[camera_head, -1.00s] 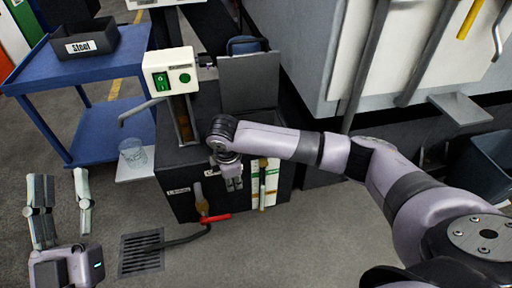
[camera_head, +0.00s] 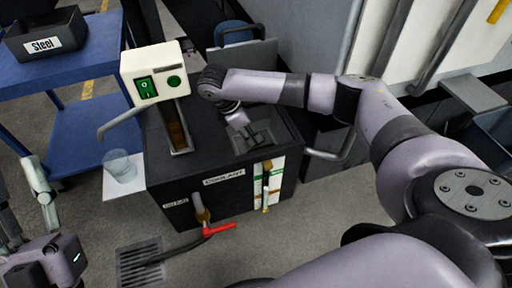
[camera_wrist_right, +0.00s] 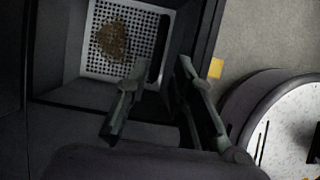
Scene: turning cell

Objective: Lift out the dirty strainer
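The dirty strainer (camera_wrist_right: 154,52) is a pale perforated basket with a brown clump (camera_wrist_right: 113,41) on its floor. It sits in a dark recess of the coolant tank (camera_head: 218,180), in the upper left of the right wrist view. In the head view I cannot make it out behind the gripper. My right gripper (camera_head: 259,136) points down into the tank's opening. In the right wrist view the right gripper (camera_wrist_right: 162,65) has its fingers apart and empty, near the strainer's right wall; contact cannot be told. My left gripper (camera_head: 18,166) is open and empty at the left edge.
A white switch box (camera_head: 157,71) stands at the tank's back left, the raised lid (camera_head: 243,60) behind. A glass (camera_head: 119,166) stands on a white side plate. A red-handled valve (camera_head: 219,229) sticks out in front. A blue cart (camera_head: 95,133) with a "Steel" bin is at left.

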